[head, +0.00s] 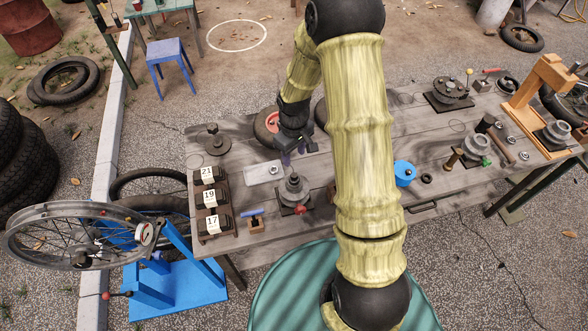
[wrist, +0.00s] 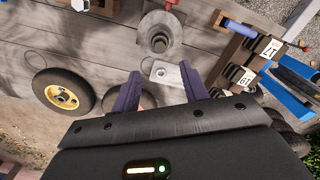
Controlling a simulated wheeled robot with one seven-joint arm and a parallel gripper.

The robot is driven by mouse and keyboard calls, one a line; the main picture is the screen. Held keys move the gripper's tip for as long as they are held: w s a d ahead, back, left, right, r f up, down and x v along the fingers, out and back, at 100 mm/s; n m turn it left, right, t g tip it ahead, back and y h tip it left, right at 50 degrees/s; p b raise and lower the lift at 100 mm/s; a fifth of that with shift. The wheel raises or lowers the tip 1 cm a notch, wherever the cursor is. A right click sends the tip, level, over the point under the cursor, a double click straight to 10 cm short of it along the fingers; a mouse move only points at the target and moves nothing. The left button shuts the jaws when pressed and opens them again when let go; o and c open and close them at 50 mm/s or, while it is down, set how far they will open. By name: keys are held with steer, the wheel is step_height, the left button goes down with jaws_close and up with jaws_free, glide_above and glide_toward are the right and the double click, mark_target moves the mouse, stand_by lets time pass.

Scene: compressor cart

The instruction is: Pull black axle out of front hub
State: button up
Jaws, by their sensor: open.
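A grey stepped hub (head: 294,188) stands upright on a dark square base with a red knob, near the table's front edge. In the wrist view this hub (wrist: 160,22) is at the top, seen end-on with a dark centre. I cannot tell clearly whether that centre is the black axle. My gripper (head: 288,156) is open and empty, over the table behind the hub. In the wrist view its two purple fingers (wrist: 160,72) are spread on either side of a light metal plate (wrist: 160,73) with a nut, apart from the hub.
A rack (head: 209,200) of blocks marked 21, 19 and 17 stands left of the hub. A blue-handled tool (head: 255,220) is near its front left. A blue canister (head: 404,173) and a green-knobbed hub (head: 476,146) are to the right. A yellow-centred wheel (wrist: 63,94) lies nearby.

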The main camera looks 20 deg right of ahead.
mark_target(294, 175)
step_height(294, 175, down, 10)
steer(key=shift+f+p, duration=0.1)
steer(key=shift+p, duration=1.05)
jaws_close()
steer(key=c, duration=0.7)
jaws_free()
steer(key=shift+r, duration=0.2)
jaws_close()
